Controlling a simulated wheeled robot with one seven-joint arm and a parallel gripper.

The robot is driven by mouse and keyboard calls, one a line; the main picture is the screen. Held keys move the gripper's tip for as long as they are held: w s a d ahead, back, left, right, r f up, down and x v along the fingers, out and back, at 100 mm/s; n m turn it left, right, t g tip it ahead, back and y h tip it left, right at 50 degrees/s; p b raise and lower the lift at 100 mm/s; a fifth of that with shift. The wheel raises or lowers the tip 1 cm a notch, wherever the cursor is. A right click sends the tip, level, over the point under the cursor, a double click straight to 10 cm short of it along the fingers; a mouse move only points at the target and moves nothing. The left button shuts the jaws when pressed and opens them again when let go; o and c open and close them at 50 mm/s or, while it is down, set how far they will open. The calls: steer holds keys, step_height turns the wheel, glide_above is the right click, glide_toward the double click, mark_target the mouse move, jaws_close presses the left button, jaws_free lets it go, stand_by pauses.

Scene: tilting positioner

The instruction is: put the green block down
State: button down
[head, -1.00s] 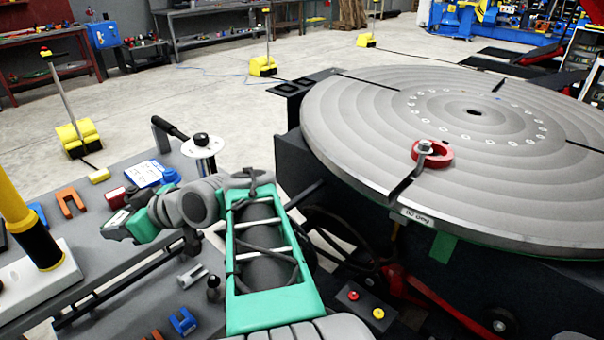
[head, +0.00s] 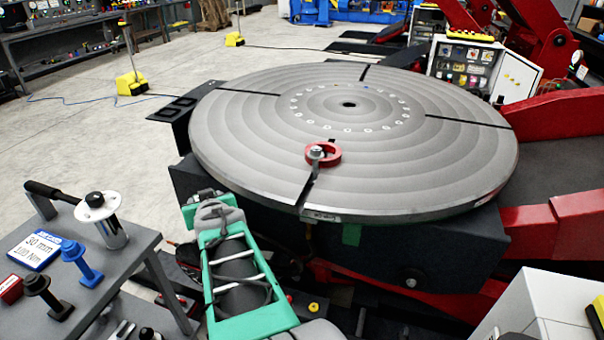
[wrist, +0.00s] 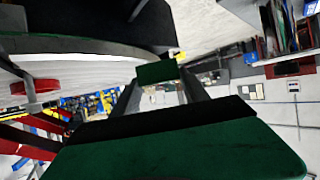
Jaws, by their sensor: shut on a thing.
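The green block (wrist: 156,72) shows dark in the wrist view, between the tips of the two fingers of my gripper (wrist: 158,82). My gripper is shut on it. Behind the block are the far floor and workshop, and no surface shows touching it. In the head view my forearm reaches toward the near left side of the positioner, and my gripper and the block are hidden there. The positioner's round grey table (head: 250,140) has a red ring with a bolt (head: 322,154) near its front slot. The red ring also shows in the wrist view (wrist: 33,87).
A grey bench (head: 130,270) at the left holds a blue bolt-like part (head: 82,262), a black one (head: 45,295) and a white-topped post (head: 105,218). A green patch (head: 351,234) shows below the table's front rim. Most of the round table is bare.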

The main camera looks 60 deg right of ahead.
steer(key=s+d+r+m+g+h+p, duration=0.2)
steer(key=s+d+r+m+g+p, duration=0.15)
steer(key=s+d, duration=0.4)
steer(key=s+d+r+m+g+h+p, duration=0.25)
steer(key=s+d+r+m+g, duration=0.2)
steer(key=s, duration=0.55)
steer(key=shift+m, duration=0.4)
steer(key=d+f+p, duration=0.1)
steer(key=d+f, duration=0.3)
steer(key=d, duration=0.1)
steer(key=w+d+f+p, duration=0.1)
steer(key=d+f, duration=0.3)
steer(key=f, duration=0.1)
steer(key=w+d+f+p, duration=0.1)
steer(key=d+f+p, duration=0.1)
steer(key=d+f, duration=0.2)
steer(key=shift+x, duration=0.85)
